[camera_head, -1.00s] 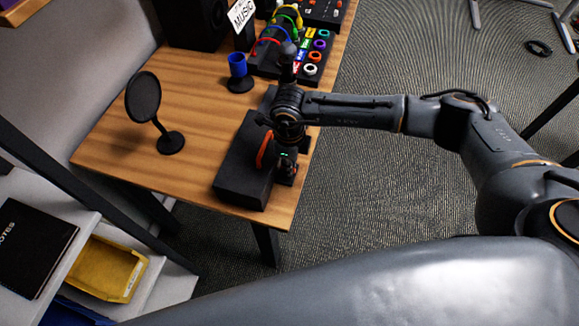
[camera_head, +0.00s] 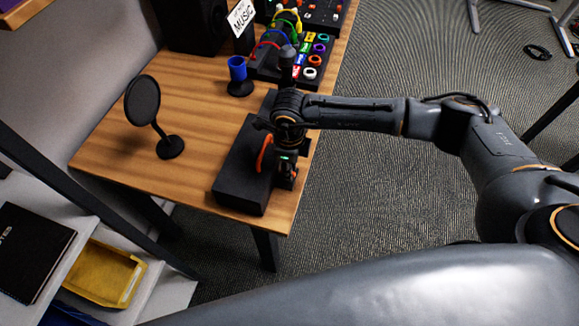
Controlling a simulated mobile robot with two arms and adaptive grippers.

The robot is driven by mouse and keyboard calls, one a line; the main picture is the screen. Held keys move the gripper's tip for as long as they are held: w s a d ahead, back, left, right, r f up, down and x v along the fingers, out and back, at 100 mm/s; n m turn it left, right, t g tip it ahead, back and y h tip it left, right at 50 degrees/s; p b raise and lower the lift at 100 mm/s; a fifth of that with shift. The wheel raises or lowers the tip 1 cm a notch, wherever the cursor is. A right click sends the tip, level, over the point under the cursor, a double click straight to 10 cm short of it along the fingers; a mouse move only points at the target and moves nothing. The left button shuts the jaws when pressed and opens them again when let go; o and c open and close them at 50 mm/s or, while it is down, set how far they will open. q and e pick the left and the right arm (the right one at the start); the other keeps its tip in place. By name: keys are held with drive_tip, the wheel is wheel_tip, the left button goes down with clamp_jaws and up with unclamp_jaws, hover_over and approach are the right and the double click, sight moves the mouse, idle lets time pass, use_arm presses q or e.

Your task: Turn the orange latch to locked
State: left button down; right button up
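The orange latch (camera_head: 264,154) is a curved orange piece at the right side of a long black box (camera_head: 239,180) on the wooden table. My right gripper (camera_head: 284,172) points down at the box's right edge, right beside the latch. Its fingers are small and dark here, and my wrist hides part of the latch and box. I cannot tell whether the fingers touch the latch or how far apart they are. My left gripper is not in view.
A round black pop filter (camera_head: 143,100) stands on the table (camera_head: 195,115) at left. A blue cup-like holder (camera_head: 237,69) and a black panel with coloured rings and cables (camera_head: 309,73) are farther back. A yellow bin (camera_head: 105,274) sits on the lower-left shelf.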

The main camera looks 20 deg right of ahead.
wheel_tip(320, 180, up, 12)
idle(0.5)
idle(0.3)
